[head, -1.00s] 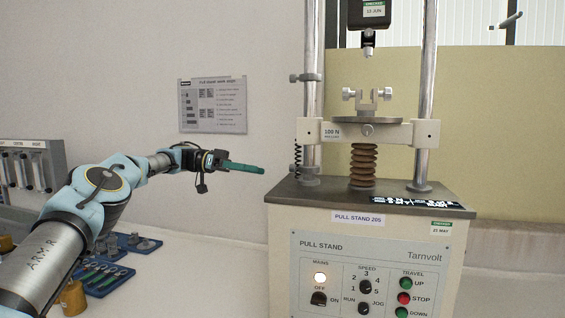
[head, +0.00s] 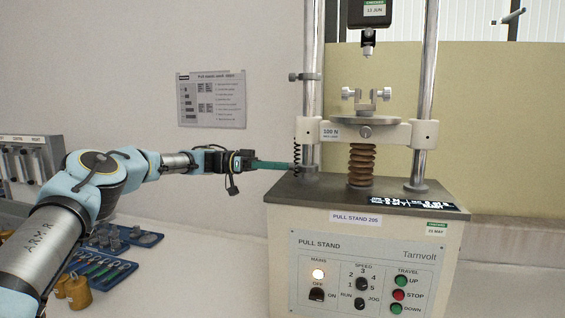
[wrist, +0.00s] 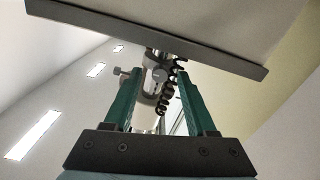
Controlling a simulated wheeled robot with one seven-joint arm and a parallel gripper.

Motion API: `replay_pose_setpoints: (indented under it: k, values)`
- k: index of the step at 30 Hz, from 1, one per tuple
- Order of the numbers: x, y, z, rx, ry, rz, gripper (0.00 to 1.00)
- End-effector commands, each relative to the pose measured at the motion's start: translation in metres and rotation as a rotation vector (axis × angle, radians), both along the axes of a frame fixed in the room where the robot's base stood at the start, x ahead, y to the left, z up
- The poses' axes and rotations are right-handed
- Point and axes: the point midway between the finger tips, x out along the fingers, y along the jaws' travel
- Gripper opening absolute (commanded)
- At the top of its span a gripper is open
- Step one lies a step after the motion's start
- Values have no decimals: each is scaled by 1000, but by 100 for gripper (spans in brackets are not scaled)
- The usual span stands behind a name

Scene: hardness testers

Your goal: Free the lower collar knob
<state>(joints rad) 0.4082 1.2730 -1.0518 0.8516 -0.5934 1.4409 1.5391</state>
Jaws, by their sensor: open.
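The lower collar (head: 310,168) sits low on the left column of the pull stand, just above the stand's dark top. Its small knob faces left, towards my gripper (head: 288,165), and is hard to make out in the head view. In the wrist view a round grey knob (wrist: 159,75) shows between the tips of my gripper (wrist: 160,72). The two green fingers stand apart with a gap around it, and nothing is clearly gripped. A dark coiled cord (wrist: 162,102) hangs close by and partly crosses the space between the fingers.
An upper collar with a knob (head: 294,77) is on the same column. The white crosshead (head: 425,133) spans both columns above the lower collar. The stand's dark top (head: 385,190) lies just below my fingers. Blue trays (head: 106,272) and brass weights (head: 77,291) stand at the lower left.

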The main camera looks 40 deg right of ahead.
Motion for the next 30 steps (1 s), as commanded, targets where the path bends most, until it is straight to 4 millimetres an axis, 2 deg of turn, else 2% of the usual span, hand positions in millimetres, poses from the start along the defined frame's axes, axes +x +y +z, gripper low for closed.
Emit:
replay_pose_setpoints:
  k: [11,26,30]
  values:
    - [-5,-3,-1,1,-1,0,56]
    - [-5,-3,-1,1,-1,0,0]
    - [-5,-3,-1,1,-1,0,0]
